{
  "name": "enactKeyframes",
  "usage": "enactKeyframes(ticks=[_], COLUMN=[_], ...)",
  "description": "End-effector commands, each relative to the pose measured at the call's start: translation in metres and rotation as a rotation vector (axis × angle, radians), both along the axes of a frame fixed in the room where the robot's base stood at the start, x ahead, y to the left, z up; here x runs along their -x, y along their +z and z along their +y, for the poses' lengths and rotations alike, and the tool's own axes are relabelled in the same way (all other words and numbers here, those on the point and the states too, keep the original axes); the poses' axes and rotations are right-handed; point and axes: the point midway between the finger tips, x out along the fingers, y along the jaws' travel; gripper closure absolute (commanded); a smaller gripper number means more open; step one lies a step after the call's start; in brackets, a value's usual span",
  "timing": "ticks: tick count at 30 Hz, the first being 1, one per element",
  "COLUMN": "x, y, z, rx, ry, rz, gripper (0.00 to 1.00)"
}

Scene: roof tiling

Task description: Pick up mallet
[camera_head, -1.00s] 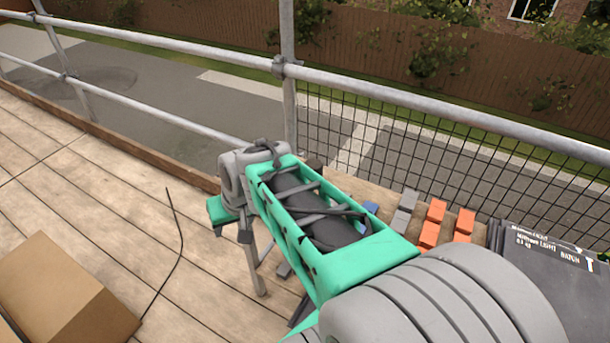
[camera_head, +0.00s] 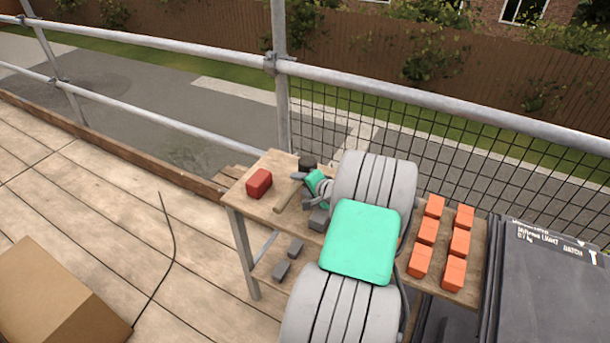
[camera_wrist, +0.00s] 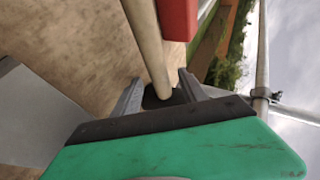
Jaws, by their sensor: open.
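The mallet lies on the wooden bench (camera_head: 236,196), with its pale wooden handle (camera_head: 288,197) toward the front and its dark head (camera_head: 307,163) at the back. In the wrist view the handle (camera_wrist: 146,42) runs down from the top edge to a dark part, probably the head (camera_wrist: 163,99), between my fingers. My gripper (camera_wrist: 160,90) is open, one finger on each side of the mallet in that picture. Whether the fingers are level with it or above it, I cannot tell. In the head view my gripper (camera_head: 303,185) is beside the mallet and partly hidden by my arm.
A red block (camera_head: 259,183) stands left of the mallet and shows close to the handle in the wrist view (camera_wrist: 178,18). Grey blocks (camera_head: 319,219) and several orange blocks (camera_head: 425,230) are on the bench. Guard rails (camera_head: 410,92) and mesh stand behind. A cardboard box (camera_head: 50,295) is front left.

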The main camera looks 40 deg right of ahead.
Motion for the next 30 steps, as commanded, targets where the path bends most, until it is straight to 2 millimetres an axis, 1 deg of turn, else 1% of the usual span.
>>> enactKeyframes(ticks=[2,7,8,25,26,30], x=[-0.0044,-0.0046,-0.0045,-0.0043,-0.0043,-0.0041], y=[-0.0033,-0.0031,-0.0031,-0.0029,-0.0029,-0.0029], z=[-0.0003,-0.0007,-0.0007,-0.0006,-0.0006,-0.0006], rx=[-0.001,0.001,0.000,0.001,0.001,0.001], ry=[0.001,-0.001,0.000,0.000,0.000,0.000], rz=[0.001,0.001,0.002,0.002,0.002,0.002], gripper=[0.50,0.50,0.51,0.98,1.00,1.00])
